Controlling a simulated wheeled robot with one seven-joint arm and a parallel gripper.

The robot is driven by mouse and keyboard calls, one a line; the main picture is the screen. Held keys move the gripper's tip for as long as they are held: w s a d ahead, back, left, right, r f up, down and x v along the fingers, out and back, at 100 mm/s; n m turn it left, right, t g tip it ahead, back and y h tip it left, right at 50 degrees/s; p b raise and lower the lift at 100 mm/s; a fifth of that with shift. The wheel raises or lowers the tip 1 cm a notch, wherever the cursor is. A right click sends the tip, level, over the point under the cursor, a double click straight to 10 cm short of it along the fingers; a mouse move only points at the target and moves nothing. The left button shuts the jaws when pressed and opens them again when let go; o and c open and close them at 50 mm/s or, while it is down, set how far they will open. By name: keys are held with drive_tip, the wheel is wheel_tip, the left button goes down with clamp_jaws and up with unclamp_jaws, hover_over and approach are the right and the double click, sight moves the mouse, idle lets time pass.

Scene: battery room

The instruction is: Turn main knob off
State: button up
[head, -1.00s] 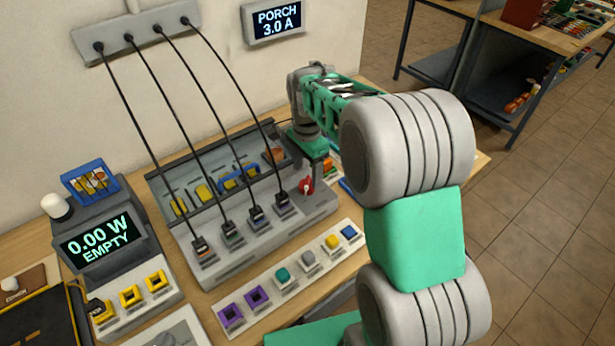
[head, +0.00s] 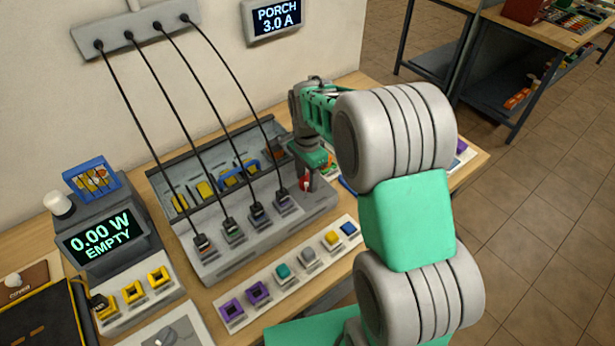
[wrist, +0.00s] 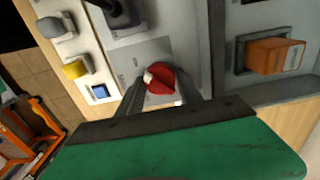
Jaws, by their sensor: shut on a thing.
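The red main knob (head: 304,184) sits at the right end of the grey panel (head: 322,201), mostly hidden behind my gripper in the head view. The wrist view shows the knob (wrist: 160,82) with a white pointer mark toward its upper left. My gripper (head: 308,178) is over the knob, and in the wrist view its two dark fingers stand on either side of it. It is shut on the knob. Lettering on the plate beside the knob is too blurred to read.
Several black cables (head: 190,125) run from a wall strip down to plugs on the panel, left of my gripper. A strip of coloured buttons (head: 283,271) lies in front. An orange block (wrist: 272,56) stands right of the knob in the wrist view. A display (head: 104,241) reads 0.00 W EMPTY.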

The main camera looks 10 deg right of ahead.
drive_tip(key=c, duration=0.5)
drive_tip(key=shift+n, duration=0.4)
drive_tip(key=n+b, duration=0.1)
drive_tip(key=n, duration=0.1)
drive_tip(key=shift+n, duration=0.4)
drive_tip(key=n+b, duration=0.1)
drive_tip(key=n, duration=0.3)
drive_tip(key=n+b, duration=0.1)
drive_tip(key=n, duration=0.4)
drive_tip(key=shift+n, duration=0.4)
drive_tip(key=shift+r+n+b, duration=0.1)
drive_tip(key=shift+n+b, duration=0.45)
drive_tip(key=shift+n, duration=1.75)
drive_tip(key=shift+w, duration=0.1)
